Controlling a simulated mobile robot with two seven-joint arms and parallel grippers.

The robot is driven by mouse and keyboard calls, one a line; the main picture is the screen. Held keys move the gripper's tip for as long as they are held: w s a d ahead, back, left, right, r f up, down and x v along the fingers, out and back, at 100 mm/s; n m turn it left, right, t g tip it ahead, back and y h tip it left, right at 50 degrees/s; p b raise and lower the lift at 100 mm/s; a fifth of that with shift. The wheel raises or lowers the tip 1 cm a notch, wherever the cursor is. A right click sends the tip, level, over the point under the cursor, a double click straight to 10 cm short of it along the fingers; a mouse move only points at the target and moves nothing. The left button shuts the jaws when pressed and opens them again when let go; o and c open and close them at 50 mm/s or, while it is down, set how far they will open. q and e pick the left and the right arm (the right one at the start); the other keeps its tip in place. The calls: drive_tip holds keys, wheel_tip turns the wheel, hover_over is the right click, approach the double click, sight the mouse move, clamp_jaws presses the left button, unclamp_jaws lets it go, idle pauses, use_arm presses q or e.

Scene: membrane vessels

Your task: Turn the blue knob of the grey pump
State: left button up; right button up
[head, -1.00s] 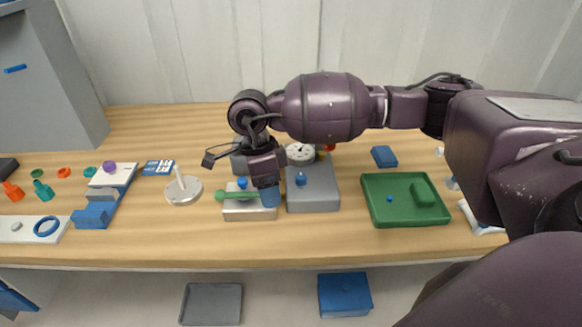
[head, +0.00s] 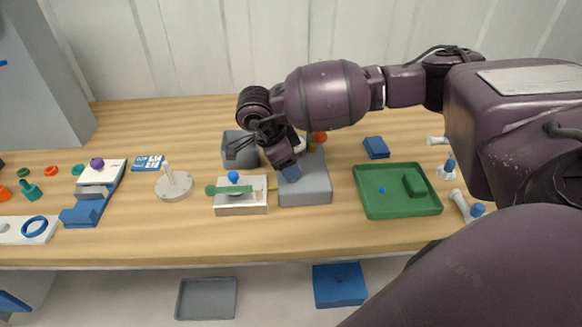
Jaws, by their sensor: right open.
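The grey pump (head: 308,194) is a grey box on the table, right of the middle of the bench. My left gripper is not in view.
A white block (head: 242,207) with a green lever and blue ball stands close left of the pump. A grey bin (head: 240,152) is behind. A green tray (head: 370,208) lies to the right. A white disc with a post (head: 173,187) stands left.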

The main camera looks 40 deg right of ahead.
drive_tip(key=shift+x, duration=0.9)
drive_tip(key=shift+d, duration=0.1)
drive_tip(key=c, duration=0.9)
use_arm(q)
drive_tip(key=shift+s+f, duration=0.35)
